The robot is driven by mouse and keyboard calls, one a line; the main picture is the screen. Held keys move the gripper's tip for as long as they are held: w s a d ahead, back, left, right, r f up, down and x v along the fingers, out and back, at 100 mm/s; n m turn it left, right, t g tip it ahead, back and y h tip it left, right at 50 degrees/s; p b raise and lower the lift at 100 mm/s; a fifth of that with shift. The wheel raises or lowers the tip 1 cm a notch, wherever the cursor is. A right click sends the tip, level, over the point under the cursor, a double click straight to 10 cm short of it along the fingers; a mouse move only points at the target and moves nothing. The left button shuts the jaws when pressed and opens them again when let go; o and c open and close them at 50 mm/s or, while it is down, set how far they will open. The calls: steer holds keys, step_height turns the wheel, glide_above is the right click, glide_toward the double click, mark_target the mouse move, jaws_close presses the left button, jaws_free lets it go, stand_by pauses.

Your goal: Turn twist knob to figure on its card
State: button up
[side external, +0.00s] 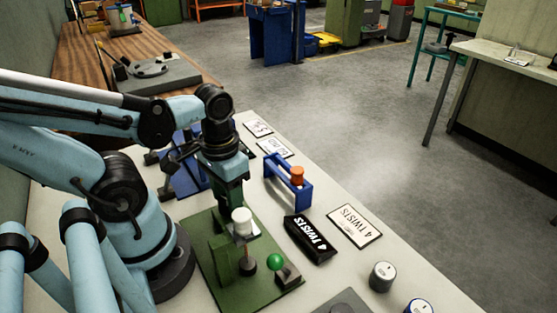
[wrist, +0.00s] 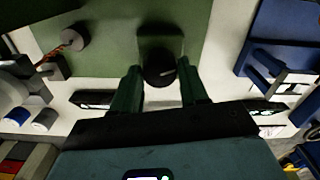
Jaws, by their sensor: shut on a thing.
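The twist knob (wrist: 159,68) is dark and round with a small pale mark, in the wrist view, over a green board (wrist: 105,22). My gripper (wrist: 161,82) is shut on it, one green finger on each side. In the side view my gripper (side external: 231,192) points down over the green board (side external: 212,262), and the knob cannot be made out there. A white card (side external: 355,226) reading "4 TWISTS" lies to the right. A black sign (side external: 310,239) beside it also reads "4 TWISTS".
A blue rack (side external: 289,186) holds an orange-topped item. More cards (side external: 274,148) lie behind.

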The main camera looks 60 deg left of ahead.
steer(key=shift+m, duration=0.5)
steer(key=o, duration=1.1)
steer(key=shift+c, duration=0.2)
step_height(320, 180, up, 12)
stand_by(0.4)
